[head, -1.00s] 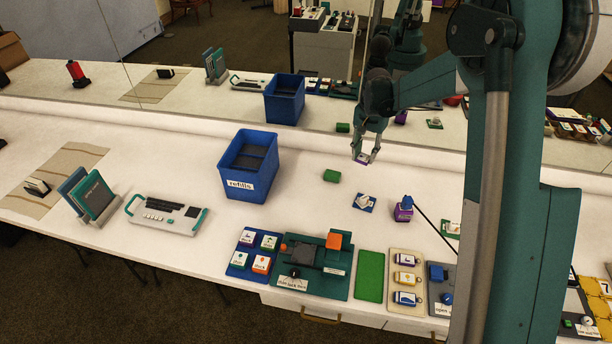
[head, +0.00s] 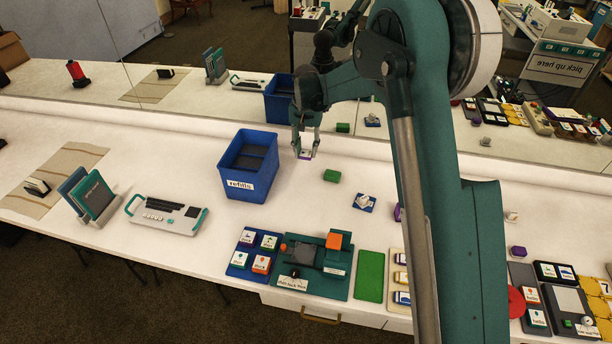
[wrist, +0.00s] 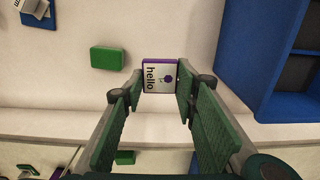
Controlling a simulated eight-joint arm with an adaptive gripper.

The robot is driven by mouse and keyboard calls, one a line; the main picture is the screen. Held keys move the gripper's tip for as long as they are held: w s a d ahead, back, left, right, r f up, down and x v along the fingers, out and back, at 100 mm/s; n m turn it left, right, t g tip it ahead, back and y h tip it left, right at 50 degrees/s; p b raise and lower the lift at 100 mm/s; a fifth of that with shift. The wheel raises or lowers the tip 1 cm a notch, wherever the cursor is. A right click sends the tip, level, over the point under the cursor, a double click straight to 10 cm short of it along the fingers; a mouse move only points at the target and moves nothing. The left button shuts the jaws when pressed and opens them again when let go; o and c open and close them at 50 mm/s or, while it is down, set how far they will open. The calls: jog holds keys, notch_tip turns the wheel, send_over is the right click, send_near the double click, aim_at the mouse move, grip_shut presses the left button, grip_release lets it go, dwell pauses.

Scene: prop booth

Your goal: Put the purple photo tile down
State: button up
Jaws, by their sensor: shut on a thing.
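The purple photo tile (wrist: 160,76) has a purple edge and a white face with the word "hello" and a small purple picture. My gripper (wrist: 160,85) is shut on it, with one finger at each side of the tile in the wrist view. In the head view my gripper (head: 305,152) hangs near the back of the counter, to the right of the blue refills bin, and the tile (head: 305,155) shows small between the fingertips. The tile appears held above the white counter (head: 310,190); the exact height I cannot tell.
The blue refills bin (head: 232,187) stands close to the left of my gripper. A green block (head: 331,175) lies to the right, with a small blue-based item (head: 361,202) beyond it. A mirror wall runs behind.

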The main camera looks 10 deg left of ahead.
send_over(306, 174)
jog(key=shift+f+b, duration=0.4)
jog(key=shift+f, duration=2.75)
jog(key=shift+f+b, duration=0.3)
jog(key=shift+f, duration=1.55)
jog(key=shift+f, duration=0.2)
jog(key=o, duration=0.9)
jog(key=shift+c, duration=0.2)
jog(key=shift+r, duration=0.2)
notch_tip(306, 174, up, 12)
jog(key=shift+p, duration=0.75)
